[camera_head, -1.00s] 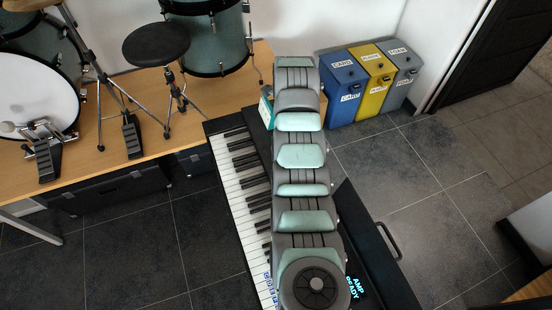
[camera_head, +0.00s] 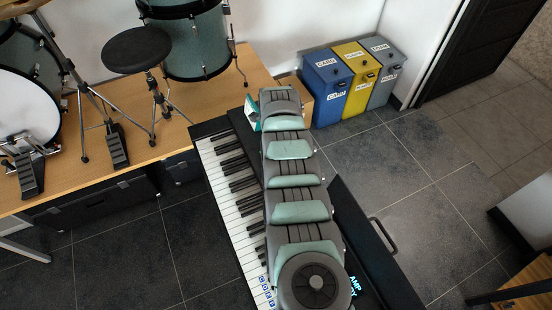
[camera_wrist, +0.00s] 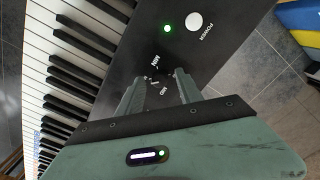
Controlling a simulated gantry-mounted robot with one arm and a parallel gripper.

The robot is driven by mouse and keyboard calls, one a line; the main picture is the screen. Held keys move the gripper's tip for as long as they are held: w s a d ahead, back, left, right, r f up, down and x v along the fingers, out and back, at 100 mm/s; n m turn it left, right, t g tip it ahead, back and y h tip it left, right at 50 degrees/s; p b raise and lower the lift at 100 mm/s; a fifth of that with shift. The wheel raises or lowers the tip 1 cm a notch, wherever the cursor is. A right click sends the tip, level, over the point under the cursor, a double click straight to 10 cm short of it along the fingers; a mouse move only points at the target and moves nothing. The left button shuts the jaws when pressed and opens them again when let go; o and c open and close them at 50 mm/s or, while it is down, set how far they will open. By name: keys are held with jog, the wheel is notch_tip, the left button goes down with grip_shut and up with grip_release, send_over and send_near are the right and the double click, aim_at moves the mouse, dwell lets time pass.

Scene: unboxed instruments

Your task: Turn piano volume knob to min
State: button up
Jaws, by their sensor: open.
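The piano (camera_head: 228,178) runs diagonally down the middle of the head view, partly covered by my arm. In the wrist view its dark control panel (camera_wrist: 135,48) shows beside the black and white keys (camera_wrist: 75,62). Small white lettering, including MIN (camera_wrist: 155,61), is on the panel near my fingertips. My gripper (camera_wrist: 160,77) is open, with its two fingers apart over this lettering. I cannot make out the volume knob clearly; whether the fingers touch it cannot be told.
A white POWER button (camera_wrist: 194,21) and a green light (camera_wrist: 167,28) are near the fingers. Blue, yellow and grey bins (camera_head: 354,84) stand beyond the piano. A wooden platform (camera_head: 180,122) with drums and a stool (camera_head: 137,49) is at left.

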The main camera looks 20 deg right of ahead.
jog(key=shift+c, duration=0.4)
grip_shut()
